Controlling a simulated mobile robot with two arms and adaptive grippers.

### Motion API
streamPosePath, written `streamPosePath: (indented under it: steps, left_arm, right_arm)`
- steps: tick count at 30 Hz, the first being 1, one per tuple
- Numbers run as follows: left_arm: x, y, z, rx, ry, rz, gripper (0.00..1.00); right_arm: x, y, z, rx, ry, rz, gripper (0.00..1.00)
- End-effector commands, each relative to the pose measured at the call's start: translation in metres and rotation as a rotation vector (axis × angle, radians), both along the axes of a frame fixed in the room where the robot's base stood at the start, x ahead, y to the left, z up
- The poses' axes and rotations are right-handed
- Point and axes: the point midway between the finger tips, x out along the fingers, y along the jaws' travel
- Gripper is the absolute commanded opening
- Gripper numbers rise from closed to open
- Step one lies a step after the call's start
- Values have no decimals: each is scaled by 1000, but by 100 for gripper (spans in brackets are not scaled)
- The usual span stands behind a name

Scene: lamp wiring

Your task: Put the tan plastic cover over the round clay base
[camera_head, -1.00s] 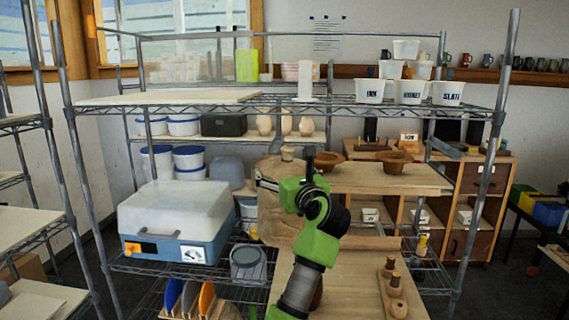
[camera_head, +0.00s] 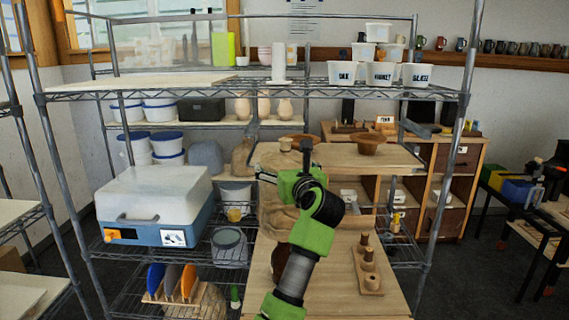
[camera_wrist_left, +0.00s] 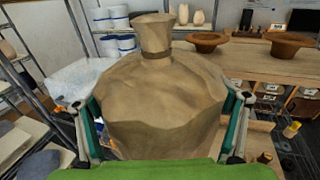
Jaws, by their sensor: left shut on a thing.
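The tan plastic cover (camera_wrist_left: 165,105) is a wide, crumpled, bag-like form with a narrow tied neck and a flared top. My left gripper (camera_wrist_left: 163,125) is shut on it, with a finger on each side of its body. In the head view the cover (camera_head: 272,210) is upright behind my green left wrist, which hides part of it. A dark brown rounded thing (camera_head: 280,258) shows beside my arm over the lower wooden board; it may be the round clay base, but it is mostly hidden. My right gripper is not in view.
A wooden board (camera_head: 345,298) below carries a peg block (camera_head: 368,270). Two brown bowls, one of them at the right (camera_head: 367,143), stand on the wooden top behind. A wire rack with metal posts (camera_head: 445,170) holds a blue-and-white box (camera_head: 155,207) at left.

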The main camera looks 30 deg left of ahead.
Motion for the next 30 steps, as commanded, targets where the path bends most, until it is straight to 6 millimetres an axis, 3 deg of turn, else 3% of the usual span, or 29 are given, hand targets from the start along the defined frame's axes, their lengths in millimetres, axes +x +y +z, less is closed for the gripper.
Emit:
streamPosePath:
  steps: [3,6,30]
  left_arm:
    - [-1,-1,3,-28,21,-2,46]
    - [0,-1,-14,-29,23,-3,46]
    - [0,0,-77,-27,21,-3,46]
  right_arm:
    - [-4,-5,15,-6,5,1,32]
    - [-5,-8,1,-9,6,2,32]
    - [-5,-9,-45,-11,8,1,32]
